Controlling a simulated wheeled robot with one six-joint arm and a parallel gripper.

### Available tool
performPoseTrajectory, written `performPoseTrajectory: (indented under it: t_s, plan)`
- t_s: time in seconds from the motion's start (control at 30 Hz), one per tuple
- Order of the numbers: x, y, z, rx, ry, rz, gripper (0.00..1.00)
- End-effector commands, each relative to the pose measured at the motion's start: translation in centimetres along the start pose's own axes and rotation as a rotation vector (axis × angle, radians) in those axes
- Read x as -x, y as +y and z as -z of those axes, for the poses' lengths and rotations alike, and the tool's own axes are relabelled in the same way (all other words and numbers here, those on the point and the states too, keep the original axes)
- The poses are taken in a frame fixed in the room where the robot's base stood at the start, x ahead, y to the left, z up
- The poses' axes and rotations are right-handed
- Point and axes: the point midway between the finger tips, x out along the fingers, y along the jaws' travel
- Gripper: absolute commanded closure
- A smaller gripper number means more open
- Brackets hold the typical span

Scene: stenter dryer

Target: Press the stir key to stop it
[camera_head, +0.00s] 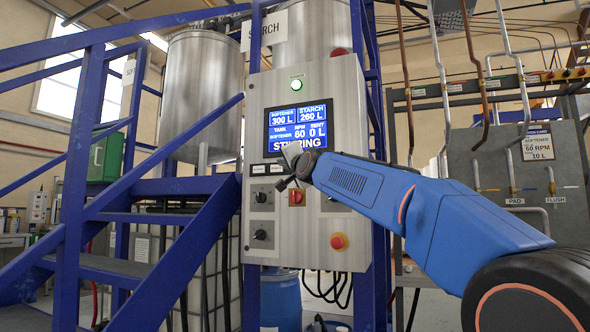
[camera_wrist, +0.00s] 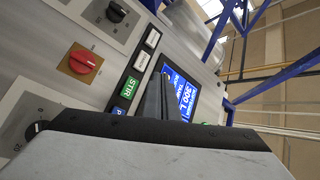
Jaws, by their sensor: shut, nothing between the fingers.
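The grey control panel (camera_head: 345,110) has a blue screen (camera_head: 280,125) reading STIRRING along its bottom, partly covered by my gripper. The stir key (camera_wrist: 130,88) is lit green and labelled STIR in the wrist view. It sits in a row below the screen, between a white key (camera_wrist: 141,61) and a blue key (camera_wrist: 118,110). In the head view my gripper hides it. My gripper (camera_head: 290,158) is shut and empty, just in front of the key row. In the wrist view its fingertips (camera_wrist: 161,76) stand beside the stir key; I cannot tell if they touch anything.
A red rotary switch (camera_head: 296,198), dark knobs (camera_head: 260,234) and a red emergency button (camera_head: 338,241) lie below the keys. Blue stairs (camera_head: 165,235) rise at the left. A grey cabinet (camera_head: 545,170) with pipes stands at the right.

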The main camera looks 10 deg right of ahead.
Motion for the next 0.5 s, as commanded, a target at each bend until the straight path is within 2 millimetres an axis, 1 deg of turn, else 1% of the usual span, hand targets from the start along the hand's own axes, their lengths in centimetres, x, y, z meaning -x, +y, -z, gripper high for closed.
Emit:
performPoseTrajectory:
  t_s: [0.27, 0.5]
  plan:
    - [0.02, 0.05, 0.0, 0.001, -0.001, -0.001, 1.0]
    - [-0.57, 0.53, 0.37, 0.002, -0.001, -0.004, 1.0]
